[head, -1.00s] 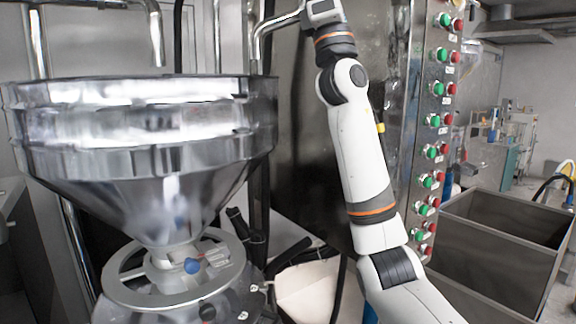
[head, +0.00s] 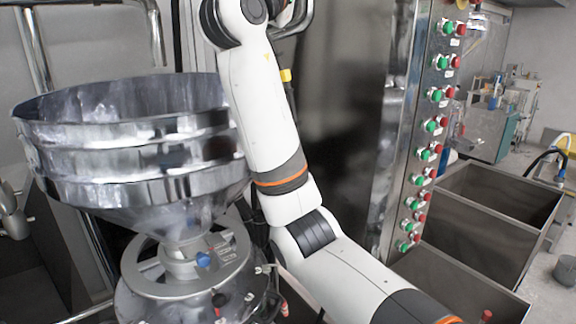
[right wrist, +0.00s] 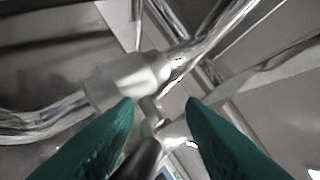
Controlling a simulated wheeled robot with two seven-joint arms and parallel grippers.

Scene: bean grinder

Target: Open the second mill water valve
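In the right wrist view, a steel pipe (right wrist: 45,124) carries a pale valve body (right wrist: 128,80), with a short stem below it. A dark rounded handle (right wrist: 140,160) lies at the bottom, between the fingers; its link to the stem is blurred. My right gripper (right wrist: 161,106) has its two green fingers apart on either side of the stem and handle. I cannot tell whether either finger touches them. In the head view my right arm reaches up past the hopper (head: 130,130), and its gripper is beyond the top edge. My left gripper is not in view.
The steel hopper sits on a mill base (head: 190,285) with a blue knob (head: 203,259). A panel (head: 395,150) with green and red buttons stands right of my arm. Open steel bins (head: 480,235) stand farther right. A vertical pipe (head: 153,30) hangs above the hopper.

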